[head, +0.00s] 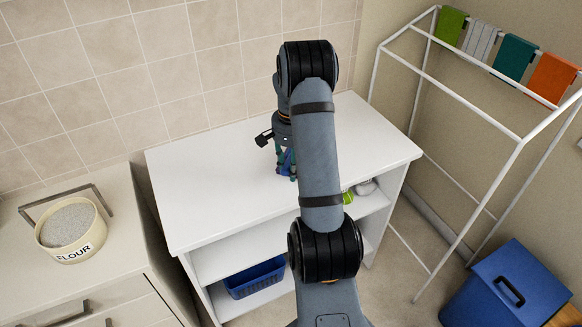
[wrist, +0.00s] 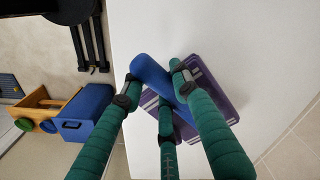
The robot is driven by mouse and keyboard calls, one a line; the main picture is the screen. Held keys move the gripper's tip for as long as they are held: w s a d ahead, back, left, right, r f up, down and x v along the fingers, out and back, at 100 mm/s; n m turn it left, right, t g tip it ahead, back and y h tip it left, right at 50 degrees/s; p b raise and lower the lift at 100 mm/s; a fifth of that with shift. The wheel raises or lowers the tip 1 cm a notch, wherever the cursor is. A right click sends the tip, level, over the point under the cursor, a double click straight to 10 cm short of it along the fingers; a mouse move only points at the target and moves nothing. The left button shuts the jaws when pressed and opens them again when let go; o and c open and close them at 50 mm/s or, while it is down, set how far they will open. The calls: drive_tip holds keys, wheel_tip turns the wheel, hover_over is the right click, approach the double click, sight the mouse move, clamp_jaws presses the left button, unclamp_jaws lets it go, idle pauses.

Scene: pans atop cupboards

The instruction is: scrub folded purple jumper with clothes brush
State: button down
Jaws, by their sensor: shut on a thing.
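The clothes brush (wrist: 153,76) is blue, with a rounded end. My gripper (wrist: 151,84) has green fingers closed around it; it also shows in the head view (head: 286,166), low over the white cupboard top. The folded purple jumper (wrist: 212,88) has white stripes and lies flat on that top, behind and below the brush in the wrist view. The brush overlaps the jumper in the picture; I cannot tell whether they touch. In the head view my arm and gripper hide most of both. The brush's underside is hidden.
The white cupboard top (head: 215,165) is otherwise clear, with a blue basket (head: 255,278) on a shelf below. A flour tub (head: 72,230) stands on the left counter. A white drying rack (head: 470,185) and a lidded blue bin (head: 505,285) are at right. Tiled wall behind.

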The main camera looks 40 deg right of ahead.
drive_tip(key=shift+w+d+f+p, duration=0.1)
drive_tip(key=shift+w+d+p, duration=0.35)
drive_tip(key=shift+d, duration=0.35)
drive_tip(key=shift+w+d+p, duration=0.35)
drive_tip(key=shift+w+d, duration=0.2)
drive_tip(key=shift+d, duration=0.25)
drive_tip(key=shift+w+d+p, duration=0.2)
drive_tip(key=shift+d+p, duration=0.15)
drive_tip(key=shift+p, duration=0.05)
drive_tip(key=shift+w+d+p, duration=0.3)
drive_tip(key=shift+w+d, duration=0.05)
drive_tip(key=shift+d, duration=0.1)
drive_tip(key=shift+s+a+f+b, duration=0.15)
drive_tip(key=shift+a+b, duration=0.1)
drive_tip(key=shift+b, duration=0.2)
drive_tip(key=shift+s+a+r+b, duration=0.15)
drive_tip(key=shift+s+a+b, duration=0.45)
drive_tip(key=shift+a, duration=0.2)
drive_tip(key=shift+s+a+r+b, duration=0.1)
drive_tip(key=shift+s+a+b, duration=0.35)
drive_tip(key=shift+a+b, duration=0.3)
drive_tip(key=shift+s+a+f+b, duration=0.15)
drive_tip(key=shift+s+a+b, duration=0.45)
drive_tip(key=shift+a, duration=0.25)
